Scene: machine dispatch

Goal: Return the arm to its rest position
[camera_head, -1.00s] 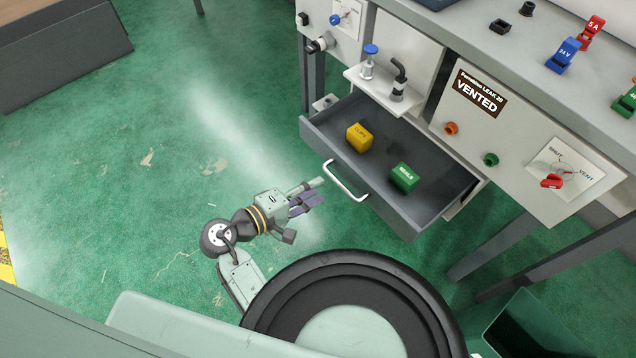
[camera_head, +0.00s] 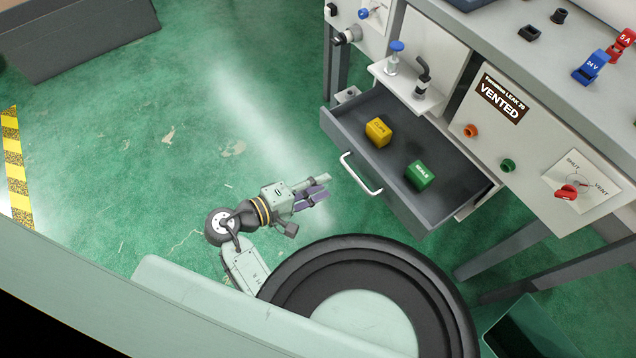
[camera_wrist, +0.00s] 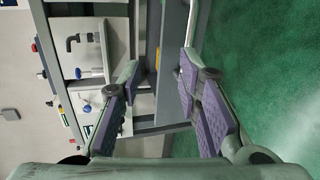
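My gripper (camera_head: 322,188) is to the left of the open drawer's white handle (camera_head: 361,174), apart from it in the head view. In the wrist view my gripper (camera_wrist: 165,90) has its two purple-padded fingers spread wide with nothing between them. My arm is folded close beside my round black base column. The drawer (camera_head: 408,205) is pulled out and holds a yellow block (camera_head: 378,131) and a green block (camera_head: 420,175).
The bench (camera_head: 470,40) stands at the right, with a red knob (camera_head: 567,192) on its panel and a "VENTED" sign (camera_head: 502,97). A green bin (camera_head: 535,325) is at the lower right. A grey box (camera_head: 85,50) is at the upper left. Green floor on the left is clear.

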